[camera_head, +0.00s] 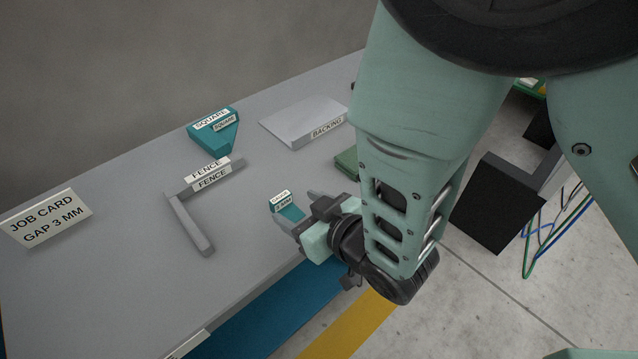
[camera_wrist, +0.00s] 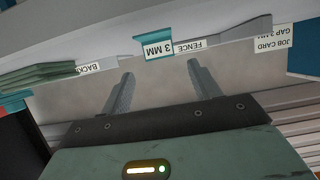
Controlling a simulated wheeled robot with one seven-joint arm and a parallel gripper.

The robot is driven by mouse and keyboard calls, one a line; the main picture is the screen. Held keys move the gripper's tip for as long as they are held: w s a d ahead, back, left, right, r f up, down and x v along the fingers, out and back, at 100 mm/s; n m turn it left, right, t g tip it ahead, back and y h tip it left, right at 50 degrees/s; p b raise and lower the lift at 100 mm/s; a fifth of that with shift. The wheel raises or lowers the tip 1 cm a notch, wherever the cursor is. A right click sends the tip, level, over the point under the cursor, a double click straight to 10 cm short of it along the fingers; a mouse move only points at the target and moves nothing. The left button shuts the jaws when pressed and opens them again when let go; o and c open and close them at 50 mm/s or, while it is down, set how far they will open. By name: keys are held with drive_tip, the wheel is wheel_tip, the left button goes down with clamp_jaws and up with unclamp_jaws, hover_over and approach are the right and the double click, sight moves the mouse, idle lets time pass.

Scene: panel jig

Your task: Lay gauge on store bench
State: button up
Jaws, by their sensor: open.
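The gauge (camera_head: 287,207) is a small teal piece with a white label reading 3 MM. It sits on the grey bench (camera_head: 120,285), near its front edge, and it also shows in the wrist view (camera_wrist: 158,46). My gripper (camera_head: 296,208) is open, with its fingers either side of the gauge in the head view. In the wrist view the gauge stands just beyond the gap between the fingertips (camera_wrist: 161,70), and nothing is held. I cannot tell whether a finger touches it. Which bench is the store bench is not readable; a label on the front edge is cut off.
A grey L-shaped fence (camera_head: 190,222), a teal square (camera_head: 213,138) and a grey backing plate (camera_head: 300,122) lie behind and left. A job card (camera_head: 45,218) reads GAP 3 MM. Green sheets (camera_head: 347,162) are partly hidden by my arm. The bench's left front is clear.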

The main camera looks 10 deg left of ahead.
drive_tip(key=shift+v, duration=1.95)
drive_tip(key=s+d+r+m+g+h, duration=0.1)
drive_tip(key=s+d+r+g+h, duration=0.3)
drive_tip(key=d, duration=0.5)
drive_tip(key=s+d+r+m+g+h, duration=0.1)
drive_tip(key=s+d+r+g+h, duration=0.3)
drive_tip(key=d, duration=0.6)
wheel_tip(320, 180, up, 3)
drive_tip(key=shift+s+d+f+g+h, duration=0.2)
drive_tip(key=shift+s+g+h, duration=0.2)
drive_tip(key=shift+s+h, duration=0.6)
drive_tip(key=shift+s, duration=0.15)
